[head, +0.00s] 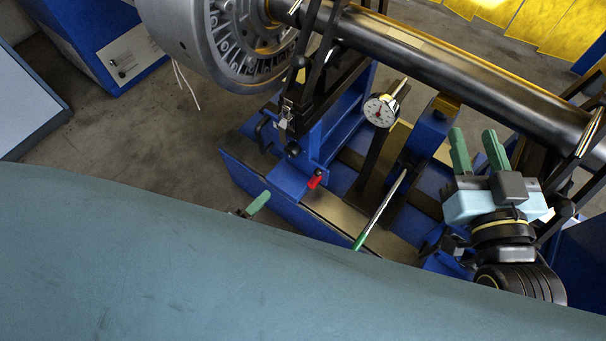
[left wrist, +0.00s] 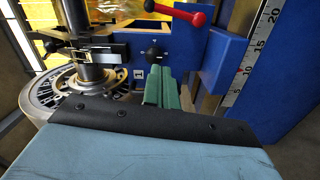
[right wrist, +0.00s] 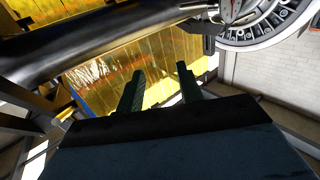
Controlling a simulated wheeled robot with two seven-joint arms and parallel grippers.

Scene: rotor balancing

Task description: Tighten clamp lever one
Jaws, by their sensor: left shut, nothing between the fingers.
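A clamp lever with a red grip shows on the blue pedestal in the head view (head: 315,180) and at the top of the left wrist view (left wrist: 178,13). A plate marked 1 (left wrist: 138,73) is on the blue face below it. My left gripper (head: 262,196) is shut and empty, to the lower left of the red lever and apart from it. Its green fingers are together in the left wrist view (left wrist: 160,72); much of this arm is hidden behind a teal surface in the head view. My right gripper (head: 474,134) is open and empty below the shaft, away from the lever.
A grey rotor (head: 190,40) and long dark shaft (head: 440,65) lie across the stand. A dial gauge (head: 380,110) and a green-tipped rod (head: 380,212) stand right of the lever. A ruler (left wrist: 250,60) runs along the blue base. Yellow panels (head: 500,10) are behind.

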